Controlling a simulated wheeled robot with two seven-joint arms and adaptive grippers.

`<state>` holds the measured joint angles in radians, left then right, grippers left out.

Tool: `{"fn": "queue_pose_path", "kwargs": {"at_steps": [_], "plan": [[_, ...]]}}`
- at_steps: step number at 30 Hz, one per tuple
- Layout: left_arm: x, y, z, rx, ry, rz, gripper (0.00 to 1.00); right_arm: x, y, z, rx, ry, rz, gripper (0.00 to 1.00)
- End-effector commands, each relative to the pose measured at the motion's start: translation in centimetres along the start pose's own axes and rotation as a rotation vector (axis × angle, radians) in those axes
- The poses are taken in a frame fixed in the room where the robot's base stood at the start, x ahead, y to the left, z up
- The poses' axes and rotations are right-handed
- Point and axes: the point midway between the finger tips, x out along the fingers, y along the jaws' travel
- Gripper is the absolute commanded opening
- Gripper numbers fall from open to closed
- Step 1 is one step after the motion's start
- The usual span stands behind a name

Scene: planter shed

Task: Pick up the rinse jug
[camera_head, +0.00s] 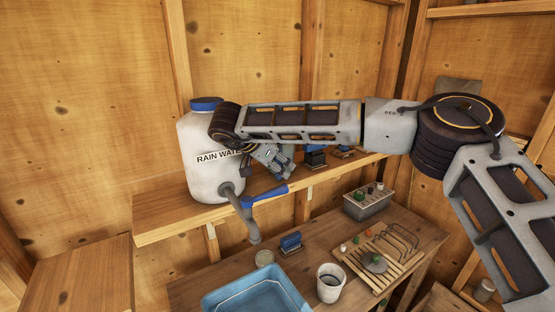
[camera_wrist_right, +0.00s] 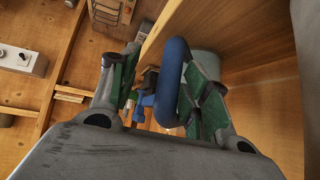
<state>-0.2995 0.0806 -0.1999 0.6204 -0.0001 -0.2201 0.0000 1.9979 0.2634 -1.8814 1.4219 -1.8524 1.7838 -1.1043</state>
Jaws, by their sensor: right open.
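A curved blue handle (camera_wrist_right: 172,80) shows in the right wrist view, with a pale grey-green rounded body behind it; I take this to be the rinse jug (camera_wrist_right: 206,62). My right gripper (camera_wrist_right: 160,68) is open, and the handle lies between its two fingers, close to the right-hand finger. I cannot tell whether they touch. In the head view my right gripper (camera_head: 277,162) is above the wall shelf, just right of the rain water container; the jug is not clearly visible there, perhaps hidden behind my arm. My left gripper is not in view.
The white rain water container (camera_head: 200,150), with a blue-levered tap, stands on the shelf (camera_head: 165,218). Blue items (camera_head: 315,157) stand farther right on it. Below, the bench holds a blue basin (camera_head: 250,292), white pot (camera_head: 330,283), slatted rack (camera_head: 375,262) and grey box (camera_head: 368,206).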

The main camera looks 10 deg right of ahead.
Motion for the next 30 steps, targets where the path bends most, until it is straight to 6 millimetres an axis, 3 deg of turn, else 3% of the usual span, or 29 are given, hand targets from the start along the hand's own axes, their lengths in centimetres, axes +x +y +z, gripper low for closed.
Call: {"fn": "queue_pose_path", "kwargs": {"at_steps": [15,30], "plan": [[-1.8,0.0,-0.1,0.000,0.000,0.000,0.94,4.2,0.4,-0.3,0.000,0.000,0.003,0.47],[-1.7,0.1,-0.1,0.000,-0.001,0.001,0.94,4.4,0.4,-0.2,-0.001,-0.001,0.002,0.45]]}}
